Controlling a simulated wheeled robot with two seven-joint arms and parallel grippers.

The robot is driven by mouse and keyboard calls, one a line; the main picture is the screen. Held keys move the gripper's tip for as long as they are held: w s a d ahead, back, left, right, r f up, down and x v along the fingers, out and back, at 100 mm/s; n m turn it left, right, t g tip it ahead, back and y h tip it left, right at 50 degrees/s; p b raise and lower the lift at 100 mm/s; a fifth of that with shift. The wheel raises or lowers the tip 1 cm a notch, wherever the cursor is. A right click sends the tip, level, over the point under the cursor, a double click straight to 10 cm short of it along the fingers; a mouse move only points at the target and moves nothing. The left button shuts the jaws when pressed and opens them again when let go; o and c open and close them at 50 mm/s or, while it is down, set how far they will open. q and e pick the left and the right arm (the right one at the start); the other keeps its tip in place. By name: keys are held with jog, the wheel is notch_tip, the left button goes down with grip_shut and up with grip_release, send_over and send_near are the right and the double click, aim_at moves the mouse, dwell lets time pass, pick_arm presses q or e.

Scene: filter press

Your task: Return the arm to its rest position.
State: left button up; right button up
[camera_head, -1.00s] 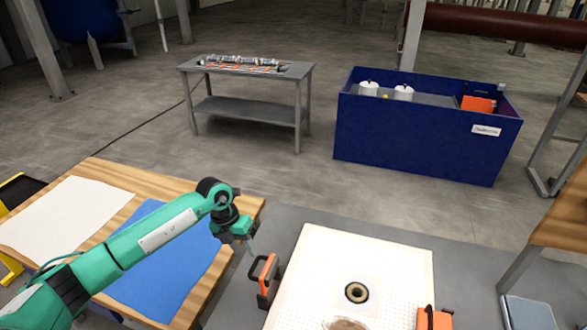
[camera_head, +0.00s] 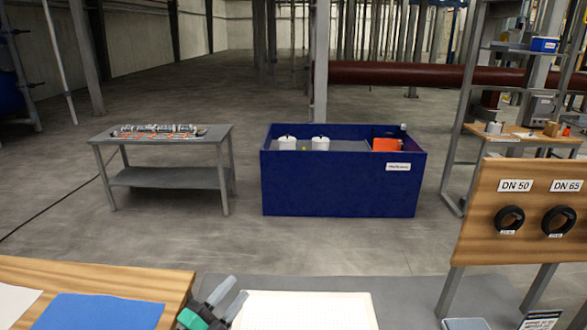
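My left gripper (camera_head: 228,297) shows at the bottom edge, between the wooden table (camera_head: 95,273) and the white perforated plate (camera_head: 305,312). Its two grey fingers point up and to the right with a gap between them, and I see nothing held. Only the green and black wrist end of the arm shows; the rest of it is below the picture. My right arm and gripper are out of view.
A blue cloth (camera_head: 90,312) lies on the wooden table. Beyond are a grey workbench (camera_head: 165,178) with parts on it and a blue bin (camera_head: 340,186). At right stands a wooden board (camera_head: 530,232) with DN 50 and DN 65 rings. The floor between is clear.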

pick_arm(q)
jog(key=s+a+f+n+g+y, duration=0.3)
jog(key=s+a+f+n+y, duration=0.4)
jog(key=a+f+n+y, duration=0.55)
jog(key=s+d+f+n+g, duration=0.1)
jog(key=s+f+n+g, duration=0.1)
jog(key=s+g, duration=0.35)
jog(key=s+d+f+n+g+h, duration=0.1)
jog(key=s+f+n+g, duration=0.15)
jog(key=s, duration=0.65)
jog(key=s+d+f+n+g, duration=0.1)
jog(key=s+f+g, duration=0.2)
jog(key=s, duration=0.4)
notch_tip(320, 180, down, 32)
jog(key=g+b, duration=0.1)
jog(key=s+a+f, duration=0.2)
jog(key=s+f, duration=0.7)
jog(key=f, duration=0.1)
jog(key=s+a+f+g, duration=0.1)
jog(key=s+f, duration=0.9)
jog(key=shift+s+a+g+b, duration=0.2)
jog(key=shift+a+g+b, duration=0.1)
jog(key=shift+a+b, duration=0.15)
